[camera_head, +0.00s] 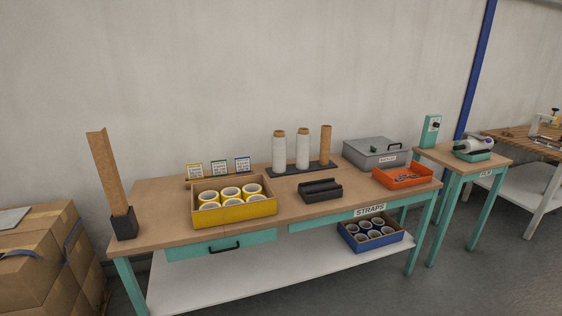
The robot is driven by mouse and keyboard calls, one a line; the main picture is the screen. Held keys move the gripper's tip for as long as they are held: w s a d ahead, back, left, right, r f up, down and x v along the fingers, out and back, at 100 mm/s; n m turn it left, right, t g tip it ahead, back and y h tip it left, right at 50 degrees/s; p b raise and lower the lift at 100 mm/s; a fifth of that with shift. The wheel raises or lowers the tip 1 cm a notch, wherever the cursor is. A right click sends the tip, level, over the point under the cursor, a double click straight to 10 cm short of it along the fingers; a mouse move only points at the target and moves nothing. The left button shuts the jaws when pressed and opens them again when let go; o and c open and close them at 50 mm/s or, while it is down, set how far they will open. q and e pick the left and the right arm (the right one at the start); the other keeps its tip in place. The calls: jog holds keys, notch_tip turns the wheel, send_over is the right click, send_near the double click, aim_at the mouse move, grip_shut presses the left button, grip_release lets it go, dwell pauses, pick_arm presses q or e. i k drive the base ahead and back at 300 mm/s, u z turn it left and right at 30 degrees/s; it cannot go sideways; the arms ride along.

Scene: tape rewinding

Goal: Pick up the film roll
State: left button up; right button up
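Two white film rolls, a left one (279,153) and a right one (302,149), stand upright near the back of the workbench (160,212). Brown core ends show at their tops. They stand on a dark base plate (290,170), beside a bare brown cardboard tube (326,146). I cannot tell which of the two rolls the task names. Neither of my grippers is in view.
A yellow box (235,212) of tape rolls and a black cradle (320,190) stand in front. An orange tray (402,176) and grey case (375,153) are at right. A tall cardboard post (105,170) stands at the left end. Bare tabletop surrounds the cradle.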

aim_at(279, 138)
jog(key=k, duration=0.95)
jog(key=z, duration=0.7)
jog(key=i, duration=0.65)
jog(key=z, duration=0.85)
jog(key=i, duration=1.6)
jog(key=u, duration=1.15)
jog(key=i, duration=0.45)
jog(key=u, duration=0.4)
